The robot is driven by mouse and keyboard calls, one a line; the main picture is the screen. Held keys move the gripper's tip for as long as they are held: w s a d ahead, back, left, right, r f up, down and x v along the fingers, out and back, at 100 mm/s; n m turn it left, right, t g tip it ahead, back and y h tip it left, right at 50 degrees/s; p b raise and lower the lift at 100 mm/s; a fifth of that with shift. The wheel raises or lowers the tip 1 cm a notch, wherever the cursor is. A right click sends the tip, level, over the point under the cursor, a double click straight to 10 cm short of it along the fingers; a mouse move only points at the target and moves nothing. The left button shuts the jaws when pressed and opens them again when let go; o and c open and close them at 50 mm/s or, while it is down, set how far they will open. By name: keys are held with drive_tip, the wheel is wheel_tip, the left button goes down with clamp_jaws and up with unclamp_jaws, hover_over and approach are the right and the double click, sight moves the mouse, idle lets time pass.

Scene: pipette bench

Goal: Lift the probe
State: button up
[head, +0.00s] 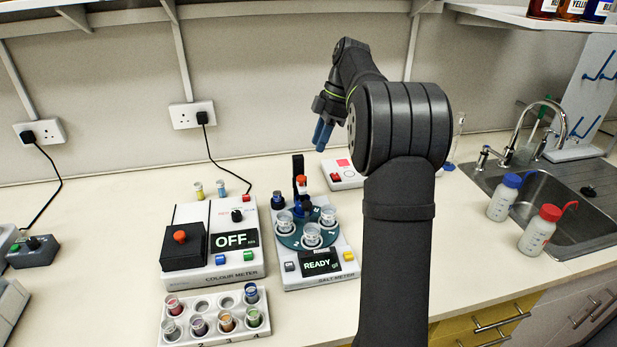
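The salt meter (319,267) is a white unit with a lit screen reading READY. Its round teal turntable (291,240) carries several clear cups. A black upright post (298,165) rises at the back of the turntable, with an orange-red knob (301,181) on a dark part beside it; this looks like the probe assembly, and its lower end is hidden among the cups. My gripper (322,136), with blue fingertips, hangs in the air above and behind the salt meter, apart from it. Its fingers overlap in this view, so their gap is unclear; nothing shows held.
The colour meter (217,270), reading OFF, stands left of the salt meter. A rack (198,337) of small vials lies in front. A white box (342,181) with a red button sits behind. Blue-capped (503,198) and red-capped bottles (540,232) stand by the sink (545,190) at right.

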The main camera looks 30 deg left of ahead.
drive_tip(key=w+d+f+m+g+y, duration=0.1)
drive_tip(key=w+d+f+m+y, duration=0.15)
drive_tip(key=d+y, duration=0.3)
drive_tip(key=w+d+f+m+g+y, duration=0.1)
drive_tip(key=w+d+f+m+y, duration=0.15)
drive_tip(key=d+y, duration=0.35)
drive_tip(key=h, duration=0.1)
approach(301, 192)
drive_tip(key=a, duration=0.7)
drive_tip(key=shift+s+a+n+t, duration=0.25)
drive_tip(key=shift+a+n+t, duration=0.05)
drive_tip(key=shift+a, duration=0.05)
drive_tip(key=shift+r, duration=0.1)
drive_tip(key=shift+c, duration=0.4)
